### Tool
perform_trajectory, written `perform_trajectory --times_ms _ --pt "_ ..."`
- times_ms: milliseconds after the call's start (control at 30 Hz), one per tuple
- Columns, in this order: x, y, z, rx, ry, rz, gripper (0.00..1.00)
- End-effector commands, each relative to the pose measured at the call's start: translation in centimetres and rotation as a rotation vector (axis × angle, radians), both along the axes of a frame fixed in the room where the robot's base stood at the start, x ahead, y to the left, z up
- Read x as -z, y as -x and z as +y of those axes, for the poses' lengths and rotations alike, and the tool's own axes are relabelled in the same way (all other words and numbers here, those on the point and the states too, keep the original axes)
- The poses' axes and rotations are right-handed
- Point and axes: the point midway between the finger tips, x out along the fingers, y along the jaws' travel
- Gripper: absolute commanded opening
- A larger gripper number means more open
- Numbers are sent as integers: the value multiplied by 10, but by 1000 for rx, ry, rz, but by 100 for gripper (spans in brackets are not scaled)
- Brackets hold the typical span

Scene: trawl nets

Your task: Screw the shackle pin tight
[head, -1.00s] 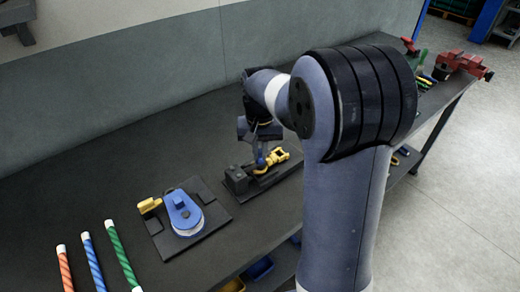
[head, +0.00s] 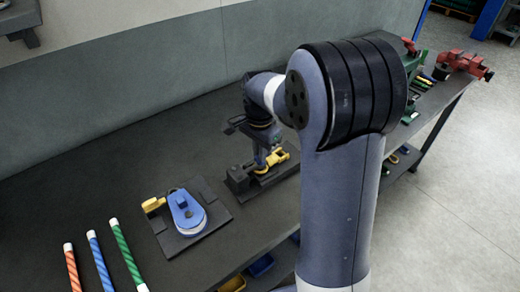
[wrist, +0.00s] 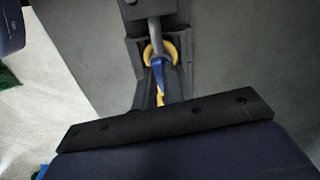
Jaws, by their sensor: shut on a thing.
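A yellow shackle (head: 280,157) sits on a black fixture (head: 240,183) on the bench. In the wrist view the shackle's bow (wrist: 171,49) shows around a grey rod (wrist: 155,29). My gripper (head: 259,163) is pointed down at the shackle. In the wrist view my gripper (wrist: 160,88) is shut on a blue part, which I take to be the shackle pin (wrist: 160,74). The pin's thread and how far it sits in the shackle are hidden by the fingers.
A blue block (head: 186,211) on a dark plate with a yellow piece (head: 153,204) lies left of the fixture. Striped rods (head: 127,255) lie at front left. A red vise (head: 465,64) stands at the far right end.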

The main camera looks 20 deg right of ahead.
Motion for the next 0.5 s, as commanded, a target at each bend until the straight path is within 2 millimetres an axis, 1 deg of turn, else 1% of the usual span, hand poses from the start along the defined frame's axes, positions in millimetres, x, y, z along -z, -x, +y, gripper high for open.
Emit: perform_trajectory --times_ms 233,500 --pt "-1 -1 0 107 0 -4 0" --pt "-1 -2 0 149 0 -4 0"
